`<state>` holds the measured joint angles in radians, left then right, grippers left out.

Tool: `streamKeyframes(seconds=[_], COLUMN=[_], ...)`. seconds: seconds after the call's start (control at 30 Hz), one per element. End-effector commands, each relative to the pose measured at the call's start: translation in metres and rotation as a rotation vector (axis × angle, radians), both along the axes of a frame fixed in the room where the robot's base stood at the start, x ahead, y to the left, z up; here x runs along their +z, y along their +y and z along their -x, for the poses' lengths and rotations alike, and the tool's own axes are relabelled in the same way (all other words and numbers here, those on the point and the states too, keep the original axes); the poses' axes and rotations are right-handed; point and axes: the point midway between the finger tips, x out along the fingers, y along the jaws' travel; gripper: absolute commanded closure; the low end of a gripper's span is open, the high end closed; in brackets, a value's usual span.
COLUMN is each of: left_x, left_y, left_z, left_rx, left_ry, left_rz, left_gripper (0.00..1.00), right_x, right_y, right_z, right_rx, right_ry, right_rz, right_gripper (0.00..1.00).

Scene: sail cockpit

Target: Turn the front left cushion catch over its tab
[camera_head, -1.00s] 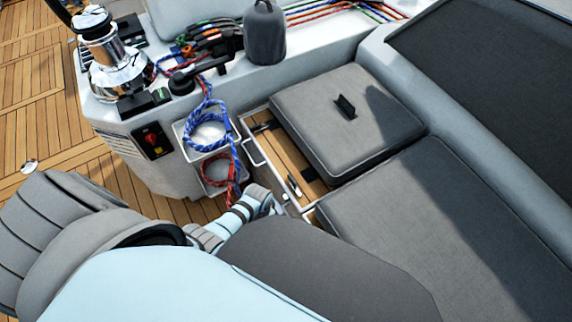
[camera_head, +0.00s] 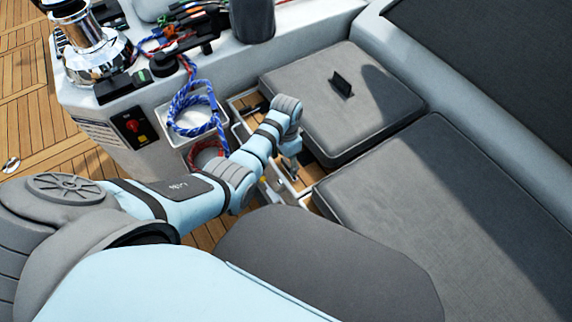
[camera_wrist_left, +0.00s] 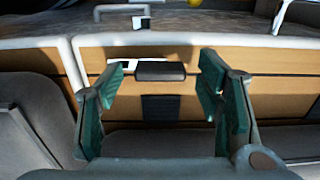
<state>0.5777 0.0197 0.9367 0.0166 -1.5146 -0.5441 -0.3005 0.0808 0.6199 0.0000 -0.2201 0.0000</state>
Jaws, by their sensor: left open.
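My left gripper (camera_head: 291,167) reaches down at the wooden strip beside the square grey cushion (camera_head: 340,105), partly hidden by my own wrist. In the left wrist view my left gripper (camera_wrist_left: 161,62) is open, with its two teal-padded fingers apart. A short dark bar (camera_wrist_left: 160,71), seemingly the catch, lies across the wood between the fingertips, and neither finger clearly touches it. A dark ribbed patch (camera_wrist_left: 160,107), perhaps the tab, shows below the bar, apart from it. The catch cannot be made out in the head view. My right gripper is not in view.
A long grey cushion (camera_head: 440,220) lies to the right of the strip. White bins hold blue rope (camera_head: 190,108) and red rope (camera_head: 205,155) just left of my forearm. A chrome winch (camera_head: 95,50) stands at upper left.

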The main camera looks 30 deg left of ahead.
Motion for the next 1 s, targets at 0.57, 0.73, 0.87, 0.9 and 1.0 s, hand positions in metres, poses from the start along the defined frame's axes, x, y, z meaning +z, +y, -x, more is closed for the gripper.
streamKeyframes(seconds=[0.57,0.73,0.87,0.9,1.0], left_x=[-0.0022,-0.0021,-0.0017,-0.0014,-0.0009], left_y=[0.0000,0.0000,0.0000,0.0001,0.0000], left_z=[0.0000,0.0001,0.0001,0.0001,0.0004], left_rx=[0.000,0.005,0.027,0.037,0.077], left_ry=[0.000,0.000,0.000,0.000,0.001], left_rz=[0.000,0.000,0.000,0.000,0.000], left_gripper=[0.88,0.88,0.88,0.88,0.88], right_x=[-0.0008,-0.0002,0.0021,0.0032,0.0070], right_y=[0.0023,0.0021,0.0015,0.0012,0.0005], right_z=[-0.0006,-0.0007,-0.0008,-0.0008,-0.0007], right_rx=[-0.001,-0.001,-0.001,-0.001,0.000], right_ry=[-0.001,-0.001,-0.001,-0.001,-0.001], right_rz=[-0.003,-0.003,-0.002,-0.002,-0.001], right_gripper=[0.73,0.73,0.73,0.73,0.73])
